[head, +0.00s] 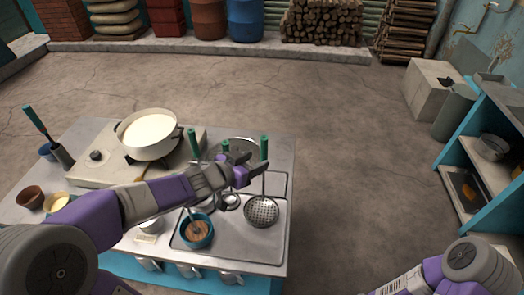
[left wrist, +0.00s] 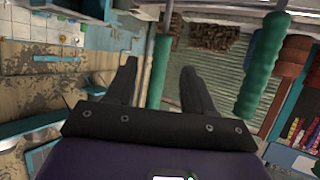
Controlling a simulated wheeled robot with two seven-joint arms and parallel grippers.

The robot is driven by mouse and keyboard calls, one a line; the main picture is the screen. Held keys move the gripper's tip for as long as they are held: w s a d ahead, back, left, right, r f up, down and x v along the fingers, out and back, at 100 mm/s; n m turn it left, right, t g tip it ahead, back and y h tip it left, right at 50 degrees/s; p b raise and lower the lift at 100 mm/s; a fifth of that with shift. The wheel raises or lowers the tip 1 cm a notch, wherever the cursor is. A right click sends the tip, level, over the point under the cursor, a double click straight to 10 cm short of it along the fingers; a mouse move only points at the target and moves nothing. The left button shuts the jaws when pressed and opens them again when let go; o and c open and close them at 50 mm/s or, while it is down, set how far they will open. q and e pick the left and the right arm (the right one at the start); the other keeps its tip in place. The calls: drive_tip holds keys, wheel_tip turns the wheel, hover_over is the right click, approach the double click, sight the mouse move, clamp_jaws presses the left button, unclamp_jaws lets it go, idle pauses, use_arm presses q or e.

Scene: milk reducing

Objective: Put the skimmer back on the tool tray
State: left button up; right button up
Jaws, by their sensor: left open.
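The skimmer, with a round perforated metal bowl (head: 261,211) and a green handle (head: 264,147), shows at the right of the worktable. Its bowl appears over the metal tool tray (head: 276,240); I cannot tell whether it touches. My left gripper (head: 254,166) is open beside the upper part of the skimmer. In the left wrist view a green handle (left wrist: 160,72) shows between the open fingers (left wrist: 160,90), apparently the skimmer's. I cannot tell how deep it sits between them. My right arm enters at the lower right, but its gripper is out of frame.
Other green-handled tools (head: 193,140) stand close left of the gripper; another green handle (left wrist: 264,66) shows in the left wrist view. A blue-rimmed pot (head: 197,230) sits on the tray. A milk pan (head: 148,133) is on the stove at left.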

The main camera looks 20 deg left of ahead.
use_arm(q)
drive_tip(key=p+v, duration=0.3)
drive_tip(key=v, duration=0.3)
drive_tip(key=shift+s, duration=0.1)
idle(0.3)
